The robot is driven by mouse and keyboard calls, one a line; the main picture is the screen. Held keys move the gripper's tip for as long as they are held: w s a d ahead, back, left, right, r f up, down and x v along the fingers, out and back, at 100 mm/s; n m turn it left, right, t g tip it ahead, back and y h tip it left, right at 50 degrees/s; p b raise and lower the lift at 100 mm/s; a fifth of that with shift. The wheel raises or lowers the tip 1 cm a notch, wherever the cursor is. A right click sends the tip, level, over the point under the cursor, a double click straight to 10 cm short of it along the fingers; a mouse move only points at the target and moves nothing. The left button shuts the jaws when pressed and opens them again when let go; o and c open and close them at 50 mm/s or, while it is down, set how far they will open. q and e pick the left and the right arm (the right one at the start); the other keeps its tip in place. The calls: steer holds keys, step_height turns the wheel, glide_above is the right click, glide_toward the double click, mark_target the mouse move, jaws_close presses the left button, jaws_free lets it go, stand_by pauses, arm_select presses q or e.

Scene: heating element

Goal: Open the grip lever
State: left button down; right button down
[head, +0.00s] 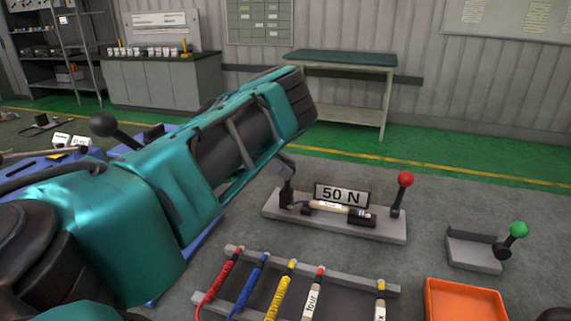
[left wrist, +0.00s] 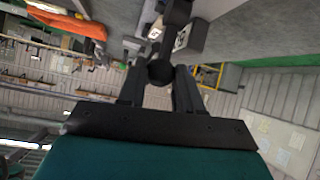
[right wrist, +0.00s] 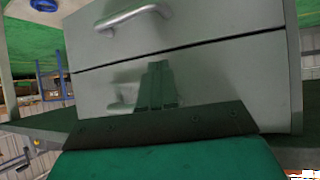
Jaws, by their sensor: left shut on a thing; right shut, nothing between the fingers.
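A grey test stand (head: 335,228) with a "50 N" sign (head: 342,194) stands on the table. A heating element (head: 340,208) lies along it, its left end near a black upright part (head: 286,194). My left gripper (head: 287,172) reaches down to this end, its fingers mostly hidden by my arm. In the left wrist view its fingers (left wrist: 159,78) are shut on a lever's black ball knob (left wrist: 160,73). A lever with a red knob (head: 405,179) stands upright at the stand's right end. My right gripper (right wrist: 157,88) is shut and empty in front of grey drawers.
A rack (head: 386,288) with several coloured elements lies in front of the stand. An orange tray (head: 465,302) and a green-knobbed fixture (head: 474,252) are to the right. Grey drawers (right wrist: 190,75) fill the right wrist view. A blue fixture stands left, partly behind my arm.

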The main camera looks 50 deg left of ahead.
arm_select(q)
steer(key=c, duration=0.8)
jaws_free()
steer(key=shift+o, duration=0.2)
step_height(320, 180, up, 20)
steer(key=p, duration=0.1)
steer(key=shift+p, duration=0.3)
